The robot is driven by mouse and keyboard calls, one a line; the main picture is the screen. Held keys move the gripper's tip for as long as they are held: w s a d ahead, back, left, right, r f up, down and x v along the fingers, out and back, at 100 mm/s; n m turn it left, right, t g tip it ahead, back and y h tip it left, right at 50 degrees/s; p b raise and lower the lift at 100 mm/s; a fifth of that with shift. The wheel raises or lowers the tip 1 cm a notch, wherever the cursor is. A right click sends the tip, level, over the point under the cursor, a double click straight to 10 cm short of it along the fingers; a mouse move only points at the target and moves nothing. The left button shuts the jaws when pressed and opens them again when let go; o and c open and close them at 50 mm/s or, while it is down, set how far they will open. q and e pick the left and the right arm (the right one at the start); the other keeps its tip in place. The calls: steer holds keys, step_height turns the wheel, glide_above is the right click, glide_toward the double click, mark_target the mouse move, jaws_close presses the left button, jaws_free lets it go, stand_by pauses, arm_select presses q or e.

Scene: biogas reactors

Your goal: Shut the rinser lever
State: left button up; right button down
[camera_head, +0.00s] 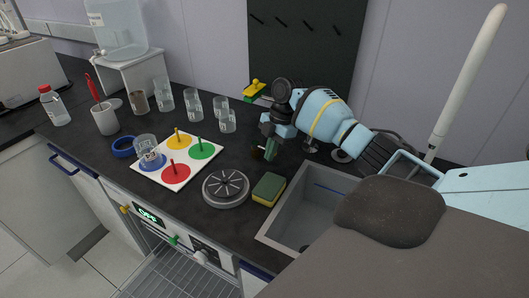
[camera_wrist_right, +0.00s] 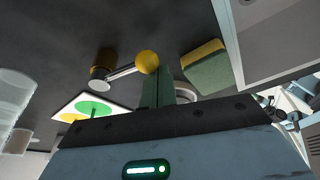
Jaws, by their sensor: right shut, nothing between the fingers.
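The rinser (camera_head: 226,187) is a round dark disc with a spoked top, set on the black counter left of the sink. In the right wrist view a lever shows as a thin metal bar ending in a yellow ball knob (camera_wrist_right: 147,61), with a dark and brass pivot (camera_wrist_right: 102,72) at its other end. My right gripper (camera_head: 268,150) is above the counter, behind the rinser and sponge. Its green fingers (camera_wrist_right: 158,88) are shut and empty, close to the yellow knob; I cannot tell whether they touch it. In the head view the lever is mostly hidden by the gripper. My left gripper is out of view.
A yellow and green sponge (camera_head: 268,189) lies between the rinser and the grey sink (camera_head: 285,226). A white board (camera_head: 178,172) with coloured discs and pegs is to the left. Several glasses (camera_head: 193,104) stand behind it. A yellow-green item (camera_head: 254,90) is near the back wall.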

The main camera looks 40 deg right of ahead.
steer(key=shift+d, duration=0.65)
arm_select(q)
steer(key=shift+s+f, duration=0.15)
arm_select(e)
steer(key=shift+d, duration=0.1)
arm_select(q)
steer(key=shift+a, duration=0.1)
arm_select(e)
steer(key=shift+d, duration=0.15)
